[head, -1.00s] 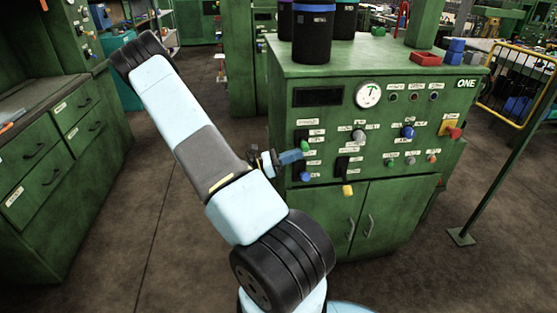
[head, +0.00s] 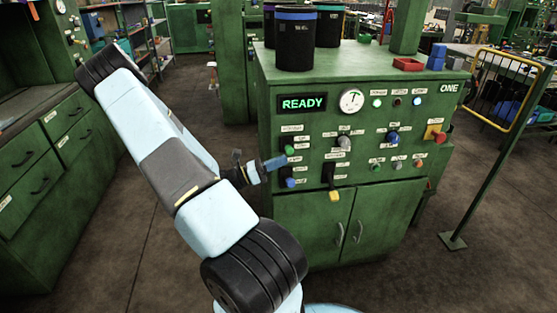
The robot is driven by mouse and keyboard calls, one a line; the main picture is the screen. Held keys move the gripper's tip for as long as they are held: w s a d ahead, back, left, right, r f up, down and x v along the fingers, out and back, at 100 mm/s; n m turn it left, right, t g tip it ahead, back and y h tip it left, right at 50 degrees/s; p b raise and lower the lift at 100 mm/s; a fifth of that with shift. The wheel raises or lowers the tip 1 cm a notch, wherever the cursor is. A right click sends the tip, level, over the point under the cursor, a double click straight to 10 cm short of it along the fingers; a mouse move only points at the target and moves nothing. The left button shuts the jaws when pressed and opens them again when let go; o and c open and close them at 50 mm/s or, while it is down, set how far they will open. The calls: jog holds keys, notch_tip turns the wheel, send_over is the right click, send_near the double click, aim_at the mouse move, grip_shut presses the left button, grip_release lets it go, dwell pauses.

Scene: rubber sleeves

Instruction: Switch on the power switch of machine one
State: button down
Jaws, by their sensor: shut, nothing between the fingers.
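Machine one (head: 300,215) is a green cabinet marked "ONE" at its upper right. Its display (head: 303,104) is lit and reads "READY". At the panel's left side a green control (head: 289,150) sits above a blue one (head: 290,183), each by a black plate. The small labels are unreadable, so I cannot tell which control is the power switch. My gripper (head: 275,163) is shut and empty, with blue fingertips in front of the panel's left edge, between those two controls. Contact cannot be told.
A yellow-tipped lever (head: 334,195) hangs low on the panel, and a red knob (head: 439,137) is at right. Black canisters (head: 295,40) and a red tray (head: 408,64) stand on top. Green drawers (head: 45,160) are at left, a yellow barrier (head: 505,88) at right. Floor between is clear.

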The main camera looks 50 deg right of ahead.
jog(key=f+v, duration=0.2)
jog(key=v, duration=1)
jog(key=shift+s+d, duration=0.1)
jog(key=s+a+r+m+t+y, duration=0.3)
jog(key=a+r+m+t+y, duration=0.3)
jog(key=a+r, duration=0.9)
jog(key=s+a+r+m+t+y, duration=0.4)
jog(key=a+r+m+t+y, duration=0.3)
jog(key=r, duration=1.1)
jog(key=a+t+y, duration=0.3)
jog(key=a+t, duration=0.3)
jog(key=a, duration=0.2)
jog(key=shift+a+r, duration=0.15)
jog(key=shift+r, duration=0.1)
